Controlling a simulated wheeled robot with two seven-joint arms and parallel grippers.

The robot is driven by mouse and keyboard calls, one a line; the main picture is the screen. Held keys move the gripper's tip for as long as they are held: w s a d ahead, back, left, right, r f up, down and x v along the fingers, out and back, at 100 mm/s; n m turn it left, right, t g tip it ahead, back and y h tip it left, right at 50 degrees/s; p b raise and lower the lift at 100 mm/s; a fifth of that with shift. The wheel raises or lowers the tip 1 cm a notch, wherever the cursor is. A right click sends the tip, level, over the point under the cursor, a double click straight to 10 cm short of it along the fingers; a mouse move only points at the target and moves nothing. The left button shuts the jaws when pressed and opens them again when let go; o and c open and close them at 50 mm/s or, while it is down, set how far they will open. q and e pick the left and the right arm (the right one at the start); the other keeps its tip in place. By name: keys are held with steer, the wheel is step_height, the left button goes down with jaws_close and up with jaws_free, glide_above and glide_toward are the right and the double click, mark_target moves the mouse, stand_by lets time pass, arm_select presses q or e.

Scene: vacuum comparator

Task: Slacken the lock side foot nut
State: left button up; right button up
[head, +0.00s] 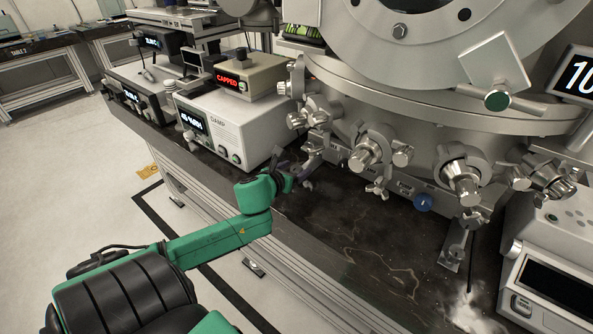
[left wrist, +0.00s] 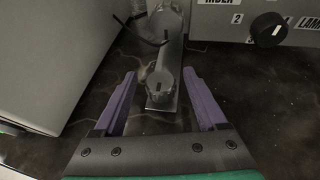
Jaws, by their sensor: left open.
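A round grey metal foot nut (left wrist: 162,85) with a dark slot line on top sits on a narrow metal foot strip (left wrist: 168,118) in the left wrist view. My left gripper (left wrist: 158,80) is open, with one purple finger on each side of the nut and a gap on both sides. In the head view my left gripper (head: 302,170) is low over the dark bench, beside the chamber's base, and the nut there is hard to make out. The pictures do not label this nut as the lock side one. My right gripper is not in view.
A white instrument box (head: 222,125) stands close left of the gripper. The large chamber (head: 440,95) with metal ports overhangs the bench. Another foot strip (head: 453,252) is at the right. The bench top (head: 370,255) in front is clear.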

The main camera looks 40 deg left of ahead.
arm_select(q)
steer(key=shift+w+f, duration=0.15)
steer(key=shift+w, duration=0.35)
jaws_close()
steer(key=n+y+p, duration=0.2)
steer(key=n+g+y+p, duration=0.1)
steer(key=shift+r+n+y, duration=0.25)
steer(key=shift+n+y, duration=0.05)
steer(key=shift+y, duration=0.1)
steer(key=n+g+y+p, duration=0.2)
steer(key=n+g+y, duration=0.1)
steer(key=shift+n+p, duration=0.3)
steer(key=shift+p, duration=0.1)
steer(key=shift+f+n+g+y+p, duration=0.15)
steer(key=shift+n+g+y+p, duration=0.35)
steer(key=shift+n+g+y, duration=0.55)
steer(key=shift+f+n+g+y, duration=0.1)
steer(key=shift+n+g+y, duration=0.35)
steer(key=shift+n+g, duration=1.15)
steer(key=shift+a, duration=0.1)
